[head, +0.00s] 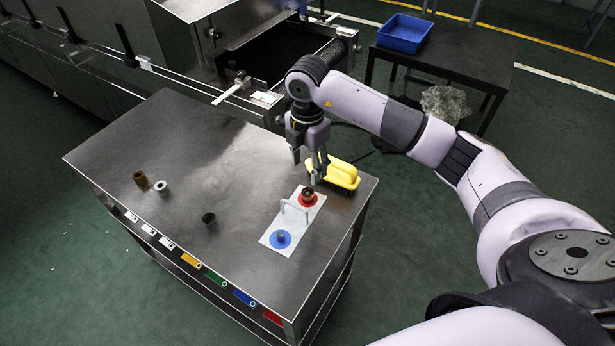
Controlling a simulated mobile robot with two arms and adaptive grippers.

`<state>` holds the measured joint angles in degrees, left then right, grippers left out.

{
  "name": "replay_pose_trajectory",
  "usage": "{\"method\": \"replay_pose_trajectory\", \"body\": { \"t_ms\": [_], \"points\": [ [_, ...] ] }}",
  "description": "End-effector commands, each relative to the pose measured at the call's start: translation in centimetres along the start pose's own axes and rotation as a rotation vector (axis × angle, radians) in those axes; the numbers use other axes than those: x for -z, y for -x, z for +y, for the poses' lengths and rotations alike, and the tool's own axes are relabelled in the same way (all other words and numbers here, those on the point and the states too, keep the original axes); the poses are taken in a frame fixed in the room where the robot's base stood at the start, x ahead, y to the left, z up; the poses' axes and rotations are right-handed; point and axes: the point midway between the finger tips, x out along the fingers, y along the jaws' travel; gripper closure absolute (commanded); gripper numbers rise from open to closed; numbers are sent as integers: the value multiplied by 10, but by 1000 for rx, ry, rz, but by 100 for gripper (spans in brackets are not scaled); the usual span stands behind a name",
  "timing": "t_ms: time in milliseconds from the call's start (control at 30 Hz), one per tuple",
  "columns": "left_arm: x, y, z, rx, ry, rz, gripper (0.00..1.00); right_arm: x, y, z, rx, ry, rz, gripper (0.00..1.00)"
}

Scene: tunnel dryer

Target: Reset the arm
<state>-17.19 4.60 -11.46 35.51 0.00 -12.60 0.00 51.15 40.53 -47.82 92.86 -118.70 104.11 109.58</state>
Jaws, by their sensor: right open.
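My right gripper (309,172) is in the head view, above the far right part of the metal table (180,217). It is open, its fingers point down, and I see nothing between them. It hangs over or just behind a white plate (277,243) with a red disc (307,200), a blue disc (281,239) and a handle. A yellow brush (342,172) lies just right of the fingers; contact cannot be told. My left gripper is not in view.
A brown ring (140,179), a grey ring (161,187) and a dark ring (209,219) stand on the table's left half. The dryer (190,50) lies behind the table. A blue bin (404,34) sits on a dark side table. The tabletop's middle is mostly clear.

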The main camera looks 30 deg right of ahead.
Motion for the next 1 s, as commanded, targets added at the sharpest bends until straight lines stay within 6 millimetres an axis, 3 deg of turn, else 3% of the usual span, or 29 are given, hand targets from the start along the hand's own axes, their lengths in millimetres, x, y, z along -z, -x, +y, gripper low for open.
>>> {"method": "replay_pose_trajectory", "body": {
  "t_ms": [200,767,867,967,1000],
  "points": [
    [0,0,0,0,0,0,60,0,16,0,0,-1,0,50],
    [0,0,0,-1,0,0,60,4,15,1,-6,11,14,50],
    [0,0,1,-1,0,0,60,30,7,6,-48,73,94,50],
    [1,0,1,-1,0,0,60,84,0,16,-149,190,266,50],
    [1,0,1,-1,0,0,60,112,0,20,-208,243,357,50]
  ]
}}
